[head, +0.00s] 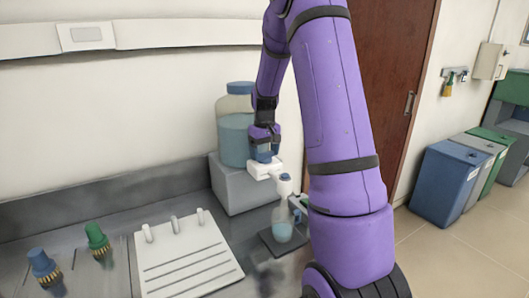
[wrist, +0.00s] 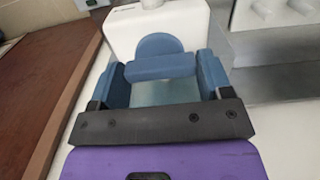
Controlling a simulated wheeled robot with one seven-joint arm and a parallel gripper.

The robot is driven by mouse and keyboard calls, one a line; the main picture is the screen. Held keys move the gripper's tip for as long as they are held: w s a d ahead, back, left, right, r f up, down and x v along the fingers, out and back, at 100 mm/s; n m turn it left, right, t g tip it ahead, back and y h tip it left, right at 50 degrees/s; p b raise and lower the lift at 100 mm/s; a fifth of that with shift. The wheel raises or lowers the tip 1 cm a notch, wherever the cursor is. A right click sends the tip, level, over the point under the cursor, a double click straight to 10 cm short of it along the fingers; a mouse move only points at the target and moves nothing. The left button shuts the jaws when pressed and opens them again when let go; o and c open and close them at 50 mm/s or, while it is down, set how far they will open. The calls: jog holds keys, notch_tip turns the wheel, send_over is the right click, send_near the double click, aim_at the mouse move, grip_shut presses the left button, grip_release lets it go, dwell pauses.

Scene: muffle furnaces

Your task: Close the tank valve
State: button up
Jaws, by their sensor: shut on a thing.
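The tank (head: 234,138) is a large jar of pale blue liquid with a blue lid, standing on a grey block at the back of the counter. A white valve body (head: 264,170) sticks out at its lower front. My gripper (head: 265,155) is at the valve, coming from above. In the wrist view my gripper (wrist: 163,72) has its two blue fingers on either side of the blue valve handle (wrist: 161,65), shut on it. The white valve body (wrist: 150,22) lies just beyond. In the head view my gripper mostly hides the handle.
A flask (head: 282,228) with some pale blue liquid stands on a dark pad (head: 268,246) below the valve. A white ridged board (head: 187,262) and blue and green brushes (head: 96,237) lie to the left. Bins (head: 447,183) stand on the floor at right.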

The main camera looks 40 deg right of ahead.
jog(key=o, duration=0.6)
jog(key=shift+o, duration=0.2)
jog(key=shift+r, duration=0.1)
notch_tip(320, 180, up, 11)
jog(key=shift+f, duration=0.2)
dwell(0.7)
